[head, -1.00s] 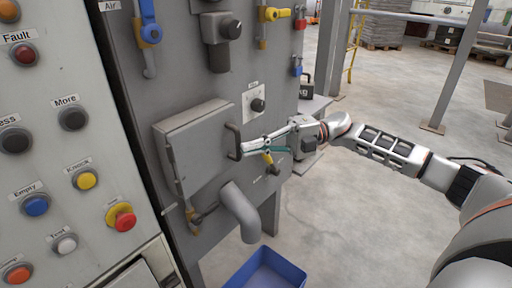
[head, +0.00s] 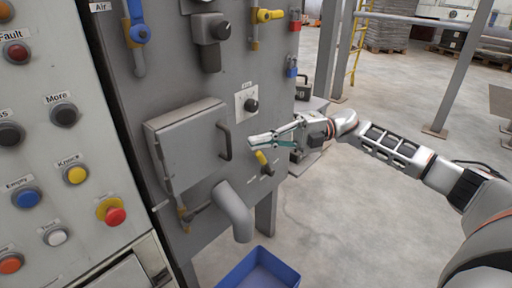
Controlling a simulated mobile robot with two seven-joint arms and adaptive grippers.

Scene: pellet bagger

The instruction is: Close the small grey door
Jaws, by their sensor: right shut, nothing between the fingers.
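The small grey door (head: 190,150) is on the front of the grey machine panel, with its hinges on the left and a dark bar handle (head: 225,141) on its right side. It looks flush or nearly flush with its frame; I cannot tell if a thin gap is left. My right gripper (head: 252,141) is shut and empty, just right of the handle and apart from it. My left gripper is not in view.
Below the door are a grey spout (head: 233,212) and a blue bin (head: 262,270). A yellow-handled valve (head: 262,160) sits close under my right gripper, and a black knob (head: 251,105) above it. A button panel (head: 70,150) stands at left.

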